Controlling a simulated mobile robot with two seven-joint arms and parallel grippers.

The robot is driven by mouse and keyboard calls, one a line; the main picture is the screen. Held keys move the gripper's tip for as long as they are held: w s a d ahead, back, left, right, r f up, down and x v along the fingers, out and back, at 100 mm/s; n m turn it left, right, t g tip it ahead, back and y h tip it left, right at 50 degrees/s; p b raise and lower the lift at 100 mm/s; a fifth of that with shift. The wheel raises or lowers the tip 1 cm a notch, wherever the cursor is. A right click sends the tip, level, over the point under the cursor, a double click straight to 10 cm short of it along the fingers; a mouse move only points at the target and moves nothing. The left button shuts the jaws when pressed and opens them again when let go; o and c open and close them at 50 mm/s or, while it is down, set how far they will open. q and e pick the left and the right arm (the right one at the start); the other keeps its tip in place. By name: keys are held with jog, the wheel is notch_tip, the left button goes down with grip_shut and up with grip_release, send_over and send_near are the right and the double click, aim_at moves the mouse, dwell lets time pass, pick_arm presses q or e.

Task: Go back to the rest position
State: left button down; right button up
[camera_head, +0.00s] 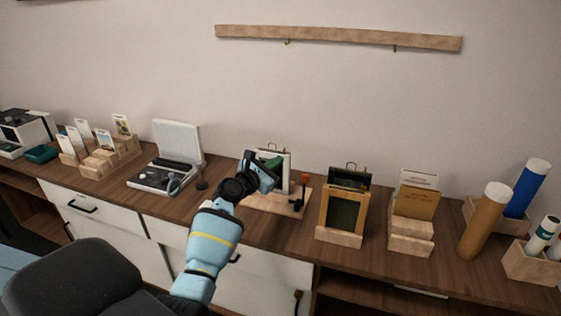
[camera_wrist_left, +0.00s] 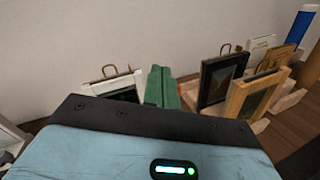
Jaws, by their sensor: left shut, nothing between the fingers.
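My left gripper (camera_head: 272,165) is at the end of the light blue arm, in the middle of the head view. It is shut and empty, held above the wooden counter (camera_head: 262,222) in front of a pale picture frame (camera_head: 286,158). Green parts (camera_wrist_left: 162,88) stick out past the gripper's black edge in the left wrist view; they look like its closed fingers. I cannot tell whether they touch the frame behind. The same pale frame shows left of them (camera_wrist_left: 118,90). My right gripper is not in view.
Right of the gripper stand a wooden frame on a stand (camera_head: 343,210), a wooden card holder (camera_head: 410,235) and tubes (camera_head: 485,222). Left are a grey device with its lid up (camera_head: 165,175) and card racks (camera_head: 100,160). A wooden rail (camera_head: 340,38) hangs on the wall.

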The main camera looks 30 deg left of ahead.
pick_arm(q)
jog(key=s+d+f+m+g, duration=0.3)
jog(key=s+d+f+m, duration=0.2)
jog(key=s+f+m, duration=0.55)
jog(key=s+d+f+m+g, duration=0.2)
jog(key=s+d+f+m, duration=0.5)
jog(key=f, duration=0.6)
jog(key=s+d+f+m+g, duration=0.1)
jog(key=s+d+f+m, duration=0.1)
jog(key=s+m, duration=0.3)
jog(key=s+d+f+m+g, duration=0.1)
jog(key=s+d+f+m, duration=0.2)
jog(key=s, duration=0.9)
jog(key=s+d+f+m+g, duration=0.1)
jog(key=s+d+f+m, duration=0.1)
jog(key=s+d+m, duration=0.2)
jog(key=s+m, duration=0.3)
jog(key=s, duration=0.2)
jog(key=shift+f+m, duration=0.35)
